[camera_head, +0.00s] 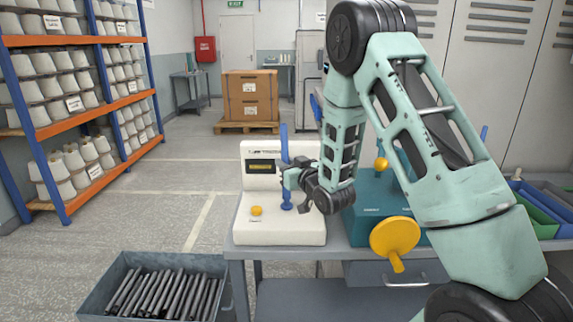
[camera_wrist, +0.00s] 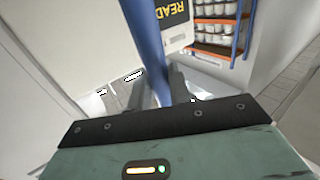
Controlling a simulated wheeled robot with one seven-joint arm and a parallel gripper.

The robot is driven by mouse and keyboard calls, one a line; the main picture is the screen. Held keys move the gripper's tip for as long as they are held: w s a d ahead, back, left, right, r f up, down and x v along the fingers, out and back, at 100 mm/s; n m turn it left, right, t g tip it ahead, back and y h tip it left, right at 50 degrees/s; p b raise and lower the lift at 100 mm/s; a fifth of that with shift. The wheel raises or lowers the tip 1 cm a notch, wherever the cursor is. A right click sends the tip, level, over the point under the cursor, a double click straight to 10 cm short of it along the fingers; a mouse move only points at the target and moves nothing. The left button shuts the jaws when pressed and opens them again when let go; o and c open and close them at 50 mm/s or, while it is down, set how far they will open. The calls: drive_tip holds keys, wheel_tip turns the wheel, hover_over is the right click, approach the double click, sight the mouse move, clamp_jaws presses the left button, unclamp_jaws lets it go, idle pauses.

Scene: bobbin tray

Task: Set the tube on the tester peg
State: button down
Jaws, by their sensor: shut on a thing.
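My gripper (camera_head: 288,178) is shut on a blue tube (camera_head: 284,143), held upright over the white tester (camera_head: 280,233). The tube stands up well above the jaws, and in the wrist view the tube (camera_wrist: 144,40) runs between the two fingers (camera_wrist: 158,92). A blue post (camera_head: 286,200) rises from the tester's base just below the jaws, in line with the tube. The jaws cover the join, so I cannot tell whether the tube is on the peg or above it. The tester has a dark display (camera_head: 263,167) and a yellow button (camera_head: 256,210).
A teal machine (camera_head: 371,218) with a yellow handwheel (camera_head: 394,237) stands right of the tester, partly behind my arm. Green (camera_head: 537,212) and blue bins lie at the bench's right end. A grey crate (camera_head: 96,306) of dark tubes stands front left. Cone shelves (camera_head: 66,172) line the left.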

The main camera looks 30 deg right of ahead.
drive_tip(key=shift+f+b, duration=0.35)
drive_tip(key=shift+f, duration=0.05)
drive_tip(key=c, duration=1.6)
unclamp_jaws()
drive_tip(key=shift+o, duration=0.2)
drive_tip(key=shift+s, duration=0.15)
drive_tip(key=s, duration=0.8)
drive_tip(key=shift+a+r, duration=0.15)
drive_tip(key=shift+r, duration=0.05)
drive_tip(key=p, duration=0.3)
drive_tip(key=shift+s, duration=0.25)
drive_tip(key=s+p, duration=0.1)
drive_tip(key=p, duration=0.4)
drive_tip(key=shift+s, duration=0.15)
